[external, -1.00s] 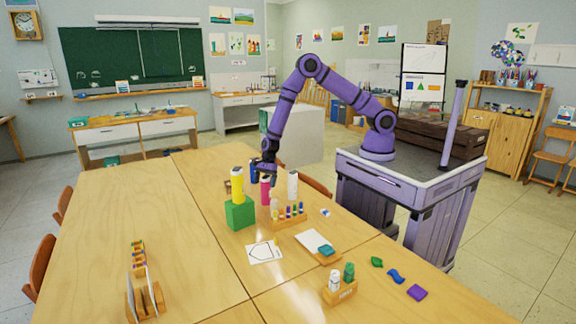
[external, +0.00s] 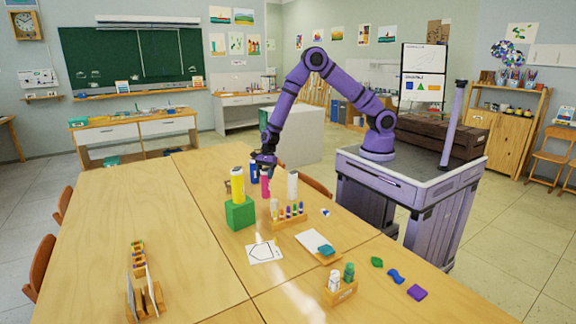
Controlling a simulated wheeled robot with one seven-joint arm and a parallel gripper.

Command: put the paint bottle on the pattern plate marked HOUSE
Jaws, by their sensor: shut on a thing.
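My gripper (external: 264,159) is shut on the top of a pink paint bottle (external: 265,186), which hangs upright over the back part of the table. The fingers are small and dark here. A white plate with a house-like outline (external: 264,252) lies flat on the table, in front of the bottle and clear of it. Any lettering on it is too small to read. A blue bottle (external: 254,172) stands just left of the pink one. A yellow bottle (external: 238,186) stands on a green block (external: 239,213). A white bottle (external: 292,185) stands to the right.
A wooden rack of small coloured pieces (external: 289,217) stands between the held bottle and the house plate. A white pad (external: 314,242), a holder with white and green bottles (external: 340,292) and coloured shapes (external: 397,276) lie to the right. The table's left middle is clear.

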